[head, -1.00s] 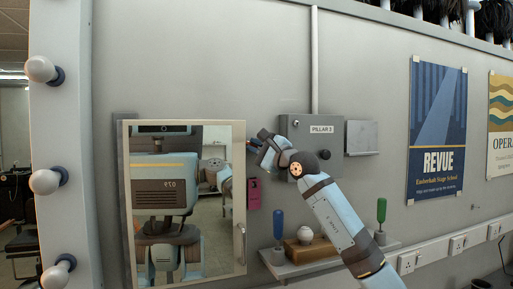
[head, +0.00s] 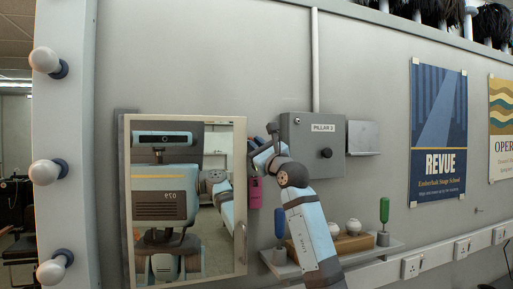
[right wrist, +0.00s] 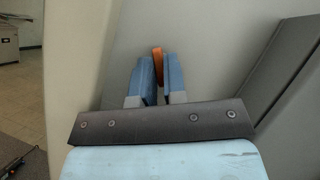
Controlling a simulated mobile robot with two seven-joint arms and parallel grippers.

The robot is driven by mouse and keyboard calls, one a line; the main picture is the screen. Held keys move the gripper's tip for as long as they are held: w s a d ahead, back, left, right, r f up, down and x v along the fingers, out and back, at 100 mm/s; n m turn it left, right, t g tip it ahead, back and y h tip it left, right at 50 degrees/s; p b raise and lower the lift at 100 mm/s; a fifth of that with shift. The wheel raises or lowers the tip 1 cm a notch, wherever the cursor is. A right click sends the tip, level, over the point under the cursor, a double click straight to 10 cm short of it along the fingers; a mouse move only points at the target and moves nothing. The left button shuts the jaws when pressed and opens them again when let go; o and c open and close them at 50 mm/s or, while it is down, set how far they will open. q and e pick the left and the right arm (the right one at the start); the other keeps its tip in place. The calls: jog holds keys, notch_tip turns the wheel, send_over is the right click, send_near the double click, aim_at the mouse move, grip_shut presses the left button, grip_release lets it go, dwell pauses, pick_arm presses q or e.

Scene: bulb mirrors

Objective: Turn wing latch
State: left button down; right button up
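An orange tab, which looks like the wing latch (right wrist: 158,62), stands between the two blue fingertips of my right gripper (right wrist: 159,80) in the right wrist view. The fingers are close together and appear to touch it on both sides. In the head view my right gripper (head: 258,150) is at the upper right edge of the framed mirror (head: 127,215), in front of the wall. The latch cannot be made out there; the gripper hides that spot. My left gripper is not in view.
A grey box labelled PILLAR 3 (head: 305,160) with a black knob is close on the right. Below, a shelf (head: 385,249) holds blue and green-handled tools and pale bulbs in a wooden block. A pink item (head: 255,192) hangs just under the gripper. Bulbs line the left pillar.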

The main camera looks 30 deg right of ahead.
jog(key=o, duration=0.3)
jog(key=shift+r, duration=0.1)
jog(key=shift+s+a, duration=0.25)
jog(key=shift+s, duration=0.75)
